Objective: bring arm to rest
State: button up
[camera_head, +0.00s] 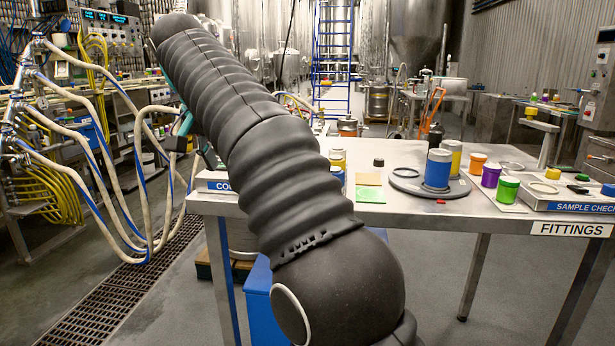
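My arm, in a dark ribbed sleeve, rises from the bottom centre to the upper left of the head view. It bends at the top left. A teal part and a small dark block show behind its left side, and I cannot tell what they belong to. I can make out no gripper fingers, so I cannot see whether anything is held.
On the table, a blue can (438,168) stands on a round grey plate (405,182). Purple (491,174), green (507,189) and orange (478,162) pots stand to its right, beside a sample tray (560,195). Pale hoses (95,165) hang at left. Floor between hoses and table is open.

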notch_tip(320, 180, down, 7)
jog(key=n, duration=0.4)
jog(key=s+d+f+n+y, duration=0.2)
jog(key=s+d+f, duration=0.2)
jog(key=d+f, duration=0.35)
jog(key=s+d+f+m, duration=0.1)
jog(key=s+d+f, duration=0.2)
jog(key=s+d, duration=0.4)
jog(key=s+d+f+m, duration=0.1)
jog(key=s+d+f, duration=0.3)
jog(key=s+d, duration=0.4)
jog(key=s+d+f+m+t, duration=0.1)
jog(key=s+d+f, duration=0.2)
jog(key=s+d, duration=0.5)
jog(key=shift+s+d+f, duration=0.2)
jog(key=shift+d+f, duration=0.05)
jog(key=shift+f, duration=0.1)
